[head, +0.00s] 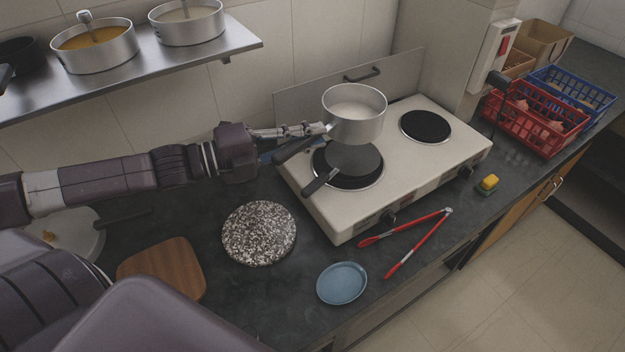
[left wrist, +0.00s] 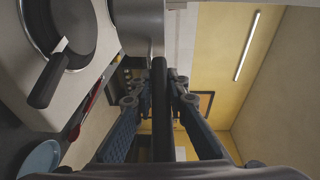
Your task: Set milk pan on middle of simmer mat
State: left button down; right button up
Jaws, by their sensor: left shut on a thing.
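The milk pan (head: 354,118) is a steel pan with white liquid and a black handle (head: 292,149). My left gripper (head: 318,129) is shut on that handle, which runs between the fingers in the left wrist view (left wrist: 162,105). The pan looks upright and raised over the hob. The simmer mat (head: 355,161) is a thin dark disc with a handle, lying on the left hotplate. In the head view the pan covers the mat's far edge. In the left wrist view the mat (left wrist: 75,45) and pan (left wrist: 142,28) show apart. My right gripper is out of view.
The two-plate hob (head: 440,165) has a bare right hotplate (head: 425,126) and a raised back panel. A speckled round slab (head: 259,233), blue plate (head: 342,283), red tongs (head: 420,238), wooden board (head: 162,268) and sponge (head: 488,184) lie around it. A shelf with pots (head: 95,47) is above left.

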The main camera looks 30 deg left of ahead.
pick_arm(q)
jog(key=b, duration=0.1)
send_over(311, 186)
notch_tip(311, 186, down, 4)
jog(key=shift+w+f, duration=0.1)
jog(key=shift+f, duration=1.1)
notch_tip(311, 186, down, 3)
jog(key=shift+b, duration=0.45)
jog(key=shift+f, duration=0.15)
jog(key=c, duration=2.3)
grip_release()
jog(key=shift+f, duration=0.25)
jog(key=shift+c, duration=0.2)
jog(key=shift+o, duration=0.8)
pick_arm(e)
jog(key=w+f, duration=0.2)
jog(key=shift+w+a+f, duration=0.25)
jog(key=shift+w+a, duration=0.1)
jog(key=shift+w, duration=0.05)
pick_arm(q)
jog(key=shift+r, duration=0.1)
